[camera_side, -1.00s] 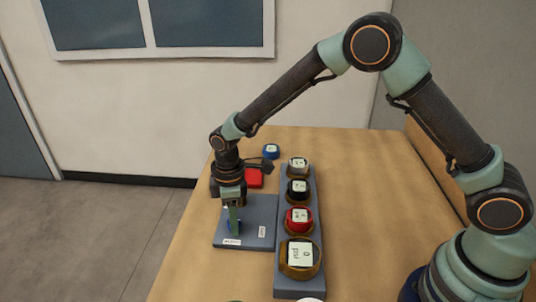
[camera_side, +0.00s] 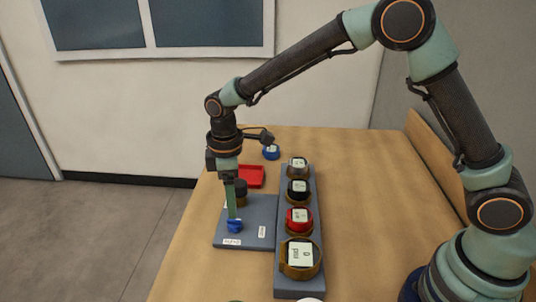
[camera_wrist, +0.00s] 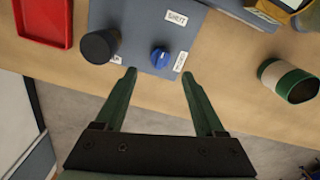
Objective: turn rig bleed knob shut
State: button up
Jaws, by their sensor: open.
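The blue bleed knob (camera_side: 235,226) stands near the front left of a grey rig plate (camera_side: 262,216). It also shows in the wrist view (camera_wrist: 160,59), with a pale mark on top whose exact direction I cannot make out. A label reading SHUT (camera_wrist: 176,17) and a second small label (camera_wrist: 181,60) lie on the plate near the knob. My gripper (camera_side: 232,215) points down just above the knob in the side view. In the wrist view its green fingers (camera_wrist: 158,74) are apart with nothing between them.
A black cylinder (camera_wrist: 98,46) stands on the plate beside the knob. A red tray (camera_side: 251,177) lies behind the plate. A grey strip (camera_side: 284,274) with several gauges runs along its right. A green-and-white cylinder (camera_wrist: 290,81) shows in the wrist view.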

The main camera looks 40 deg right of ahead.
notch_tip(320, 180, up, 5)
jog(key=shift+r, duration=0.15)
dwell(0.3)
jog(key=s+d+r+m+t, duration=0.2)
jog(key=s+d+r+m, duration=0.25)
jog(key=d+r, duration=0.45)
jog(key=s+d+r+m+t, duration=0.1)
jog(key=s+d+m+t, duration=0.2)
jog(key=s+d+m, duration=0.4)
jog(key=s+d, duration=0.1)
jog(key=s, duration=0.2)
jog(key=shift+s+d+r+t, duration=0.2)
jog(key=shift+d+t, duration=0.1)
